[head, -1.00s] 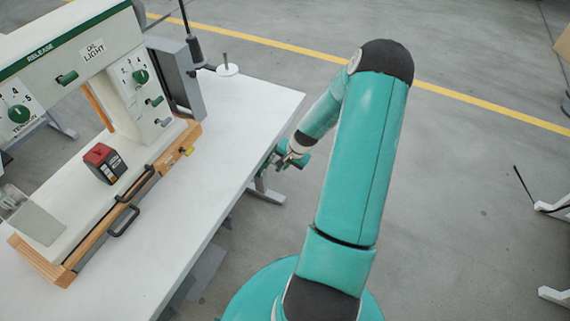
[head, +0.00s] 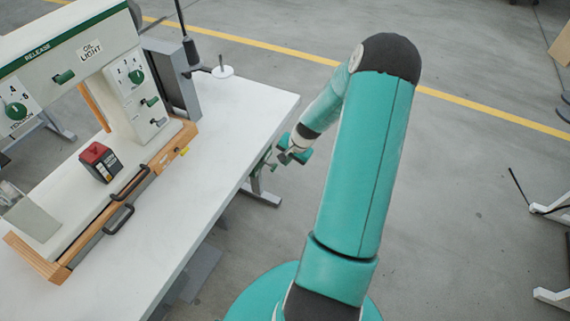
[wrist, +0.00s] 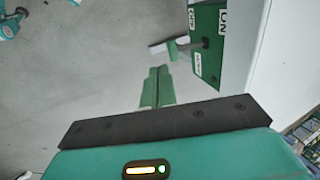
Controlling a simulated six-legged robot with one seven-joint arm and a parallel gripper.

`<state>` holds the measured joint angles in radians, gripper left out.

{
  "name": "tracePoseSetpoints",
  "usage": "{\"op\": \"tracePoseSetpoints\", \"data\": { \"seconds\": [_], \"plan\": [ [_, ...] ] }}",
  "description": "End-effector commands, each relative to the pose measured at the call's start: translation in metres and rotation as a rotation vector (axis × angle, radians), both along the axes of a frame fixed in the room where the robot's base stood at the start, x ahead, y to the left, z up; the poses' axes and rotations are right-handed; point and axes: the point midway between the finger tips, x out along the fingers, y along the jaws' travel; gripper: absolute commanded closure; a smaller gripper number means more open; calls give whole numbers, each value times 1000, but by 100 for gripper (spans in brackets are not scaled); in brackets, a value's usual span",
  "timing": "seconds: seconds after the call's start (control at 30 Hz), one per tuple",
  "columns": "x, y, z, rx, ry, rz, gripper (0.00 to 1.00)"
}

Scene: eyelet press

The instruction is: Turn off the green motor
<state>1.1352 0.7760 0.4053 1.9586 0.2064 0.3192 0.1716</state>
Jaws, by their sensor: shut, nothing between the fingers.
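The green motor switch box (wrist: 208,50) is on the right in the wrist view, fixed beside a pale panel, with white labels; one reads ON and others are hard to read. A dark stem with a pale grey handle (wrist: 168,45) sticks out from its left side. In the head view the green box (head: 261,164) shows only partly under the table's right edge. My gripper (wrist: 157,88) has its green fingers together, with nothing between them. The fingertips appear just below the handle in the wrist view; whether they touch it I cannot tell. My gripper (head: 284,158) is beside the table edge in the head view.
The white table (head: 215,150) carries the eyelet press (head: 85,50), with its green knobs and wooden trim, and a red-and-black box (head: 100,162). A thin-rod stand (head: 222,71) is at the far corner.

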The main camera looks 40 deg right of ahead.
Motion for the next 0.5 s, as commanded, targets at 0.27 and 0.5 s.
{"op": "tracePoseSetpoints", "data": {
  "seconds": [0.27, 0.5],
  "plan": [
    [-27, -12, 47, -4, 0, -4, 100],
    [-40, -16, 68, -1, 1, -1, 100]
  ]
}}
